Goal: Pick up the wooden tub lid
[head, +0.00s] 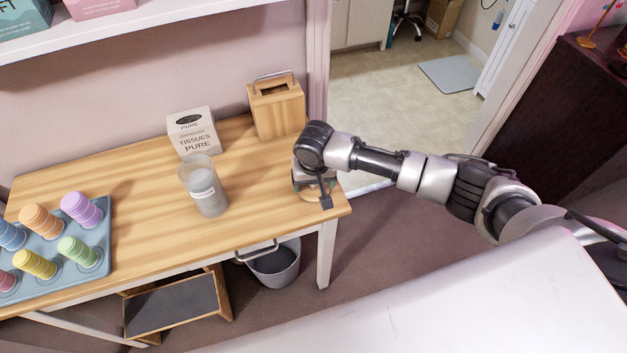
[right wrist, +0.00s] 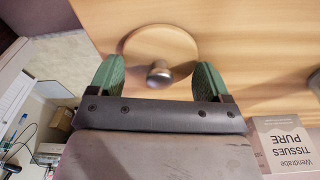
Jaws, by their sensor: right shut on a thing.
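The wooden tub lid (right wrist: 160,43) is a round, pale wooden disc with a shiny metal knob (right wrist: 158,72) in the middle. In the head view the lid (head: 311,196) shows only in part, under my right gripper (head: 309,189), at the right end of the wooden table. In the right wrist view my right gripper (right wrist: 156,75) has its green fingers on both sides of the lid, and it is shut on the lid. I cannot tell whether the lid touches the tabletop. My left gripper is not in view.
On the table (head: 140,190) stand a frosted jar (head: 207,190), a tissue box (head: 193,133), a wooden box with a handle (head: 277,108) and a blue tray (head: 105,262) of coloured spools. A grey bin (head: 275,268) is below. The tabletop between jar and gripper is clear.

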